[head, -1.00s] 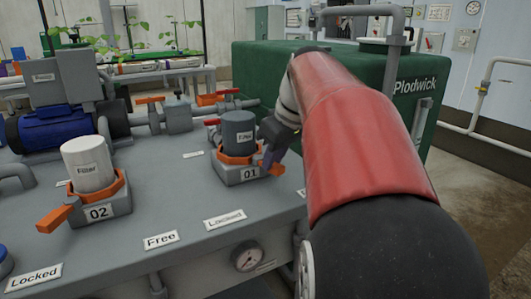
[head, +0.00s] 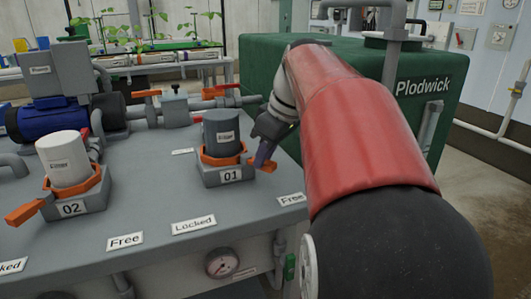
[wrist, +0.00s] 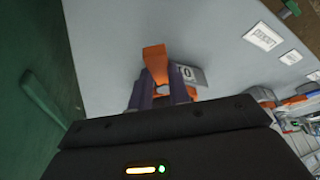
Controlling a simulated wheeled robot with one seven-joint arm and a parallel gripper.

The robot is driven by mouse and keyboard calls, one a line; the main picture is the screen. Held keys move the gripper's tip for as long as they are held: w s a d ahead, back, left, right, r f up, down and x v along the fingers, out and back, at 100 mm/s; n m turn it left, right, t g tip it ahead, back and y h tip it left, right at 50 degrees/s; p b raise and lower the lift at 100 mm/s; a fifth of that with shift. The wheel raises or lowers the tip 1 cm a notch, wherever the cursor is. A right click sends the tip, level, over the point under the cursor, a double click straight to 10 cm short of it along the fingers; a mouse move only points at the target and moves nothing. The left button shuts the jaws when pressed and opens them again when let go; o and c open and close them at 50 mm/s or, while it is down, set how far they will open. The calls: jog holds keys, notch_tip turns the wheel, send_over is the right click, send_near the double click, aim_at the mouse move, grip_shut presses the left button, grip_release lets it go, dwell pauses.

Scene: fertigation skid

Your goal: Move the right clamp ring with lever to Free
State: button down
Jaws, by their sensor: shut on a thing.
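The right clamp ring (head: 220,158) is orange and sits around the dark grey filter (head: 222,133) on the block marked 01. Its orange lever (head: 268,166) sticks out to the right, on the side of the right-hand Free label (head: 292,199) rather than the Locked label (head: 193,225). My gripper (head: 264,152) is at this lever. In the wrist view, the two purple fingers (wrist: 161,93) stand on either side of the lever (wrist: 154,55), shut on it, and its orange end shows beyond them. Much of the ring is hidden in the wrist view.
A second orange clamp ring (head: 75,188) holds a white filter (head: 66,160) on block 02, its lever pointing left and forward. A green tank (head: 330,95) stands close behind and right of my arm. A gauge (head: 221,263) is on the skid's front face.

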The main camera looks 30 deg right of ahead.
jog(key=shift+d+r, duration=0.1)
jog(key=c, duration=1.3)
grip_release()
jog(key=p+v, duration=0.1)
jog(key=v, duration=0.6)
jog(key=shift+s+r, duration=0.1)
jog(key=shift+r, duration=0.2)
jog(key=shift+s, duration=0.1)
